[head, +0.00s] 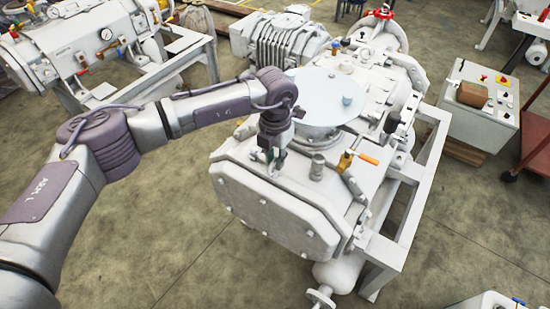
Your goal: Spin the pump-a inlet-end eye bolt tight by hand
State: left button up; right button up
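The pump (285,207) is a large pale grey machine on a white frame, with its broad octagonal end cover facing me. My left arm comes in from the left, over the pump. My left gripper (272,158) points down at the top of the pump, just behind the upper edge of the end cover. The eye bolt cannot be made out; the gripper covers that spot. The fingers are small and dark here, so I cannot tell whether they are open, shut or touching anything. My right gripper is not in view.
A round pale blue plate (318,97) lies on top of the pump behind the gripper. A short capped port (317,167) and an orange-handled valve (368,158) stand right of it. A control box (482,108) stands at right.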

aim_at(275, 158)
pick_arm(q)
jog(key=shift+o, duration=0.9)
notch_tip(275, 158, up, 12)
